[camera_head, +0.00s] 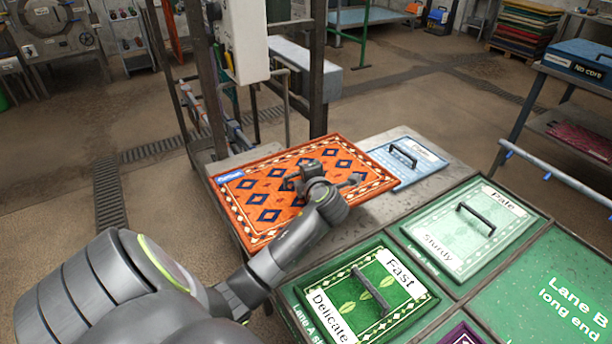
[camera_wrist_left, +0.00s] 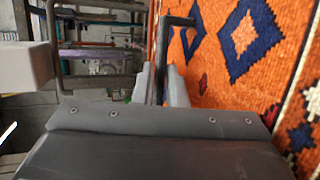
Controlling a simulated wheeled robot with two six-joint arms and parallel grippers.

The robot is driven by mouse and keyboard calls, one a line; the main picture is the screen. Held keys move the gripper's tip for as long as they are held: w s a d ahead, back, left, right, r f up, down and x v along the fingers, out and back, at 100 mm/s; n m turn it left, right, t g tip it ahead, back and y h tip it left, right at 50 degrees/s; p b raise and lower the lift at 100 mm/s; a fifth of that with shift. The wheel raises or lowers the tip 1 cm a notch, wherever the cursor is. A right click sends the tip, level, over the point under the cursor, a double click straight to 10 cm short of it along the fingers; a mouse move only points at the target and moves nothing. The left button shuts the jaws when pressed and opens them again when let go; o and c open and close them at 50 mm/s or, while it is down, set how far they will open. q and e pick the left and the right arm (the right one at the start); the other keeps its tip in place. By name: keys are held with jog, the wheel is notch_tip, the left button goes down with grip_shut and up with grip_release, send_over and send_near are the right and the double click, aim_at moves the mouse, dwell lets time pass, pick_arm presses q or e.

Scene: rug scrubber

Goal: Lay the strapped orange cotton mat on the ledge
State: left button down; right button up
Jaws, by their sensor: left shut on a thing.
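The orange mat (camera_head: 270,210) has dark blue diamonds, a patterned border and a blue label at its left corner. It lies roughly flat over the grey ledge (camera_head: 385,208) at the back left of the bench. I cannot tell whether it touches the ledge or hangs just above it. My left gripper (camera_head: 306,182) is over the middle of the mat. In the left wrist view its fingers (camera_wrist_left: 160,84) are shut on the mat's dark handle (camera_wrist_left: 179,21), with the mat's pattern (camera_wrist_left: 235,50) to the right. My right gripper is out of view.
A pale blue mat (camera_head: 425,165) with a handle lies just right of the orange mat. Green mats marked Delicate Fast (camera_head: 345,312) and Sturdy Pale (camera_head: 465,250) lie in front. A metal frame (camera_head: 318,80) stands close behind. A side table (camera_head: 575,85) is at right.

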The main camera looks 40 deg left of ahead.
pick_arm(q)
jog(key=shift+f+b, duration=0.6)
jog(key=shift+f, duration=0.25)
jog(key=shift+f+b, duration=1.75)
jog(key=shift+f, duration=1.25)
jog(key=shift+f+b, duration=0.35)
jog(key=shift+b, duration=0.1)
jog(key=c, duration=1.5)
grip_release()
jog(key=shift+r, duration=0.1)
jog(key=shift+o, duration=0.6)
jog(key=shift+s+d+b, duration=0.15)
jog(key=shift+s+d, duration=0.5)
jog(key=shift+d, duration=0.35)
jog(key=shift+s+d+b, duration=0.2)
jog(key=shift+s+d, duration=0.45)
jog(key=shift+d, duration=0.3)
jog(key=shift+s+d+b, duration=0.15)
jog(key=shift+s+d, duration=0.5)
jog(key=shift+d, duration=0.35)
